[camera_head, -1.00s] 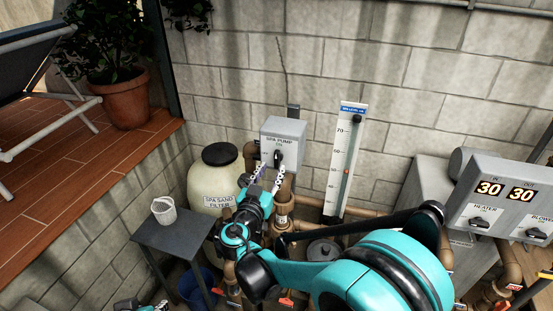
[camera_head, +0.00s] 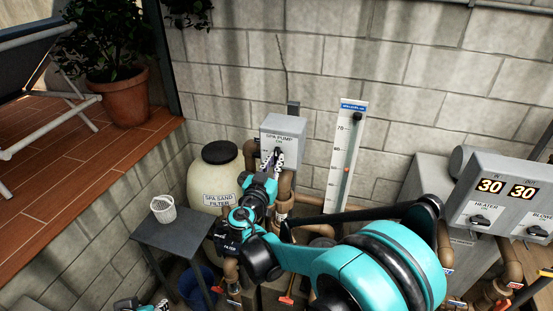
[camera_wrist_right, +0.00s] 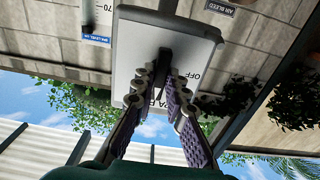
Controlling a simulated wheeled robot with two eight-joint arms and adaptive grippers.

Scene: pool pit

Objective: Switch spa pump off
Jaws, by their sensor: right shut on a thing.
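The spa pump switch box (camera_head: 283,131) is a grey box labelled SPA PUMP on the block wall. A black knob (camera_head: 278,151) is on its front. My right gripper (camera_head: 273,160) reaches the box from below, its fingers shut on the knob. In the right wrist view, the box (camera_wrist_right: 135,50) fills the upper middle and the fingertips (camera_wrist_right: 165,72) close around the black knob (camera_wrist_right: 165,60). An OFF label shows right of the knob there; the fingers hide part of the lettering. A part of my left arm (camera_head: 130,304) shows at the bottom edge, cut off.
A cream sand filter tank (camera_head: 208,180) stands left of the box, with brown pipes around. A level gauge (camera_head: 347,150) is to the right. A grey table (camera_head: 178,238) holds a white basket (camera_head: 163,209). A heater control box (camera_head: 500,200) stands at far right.

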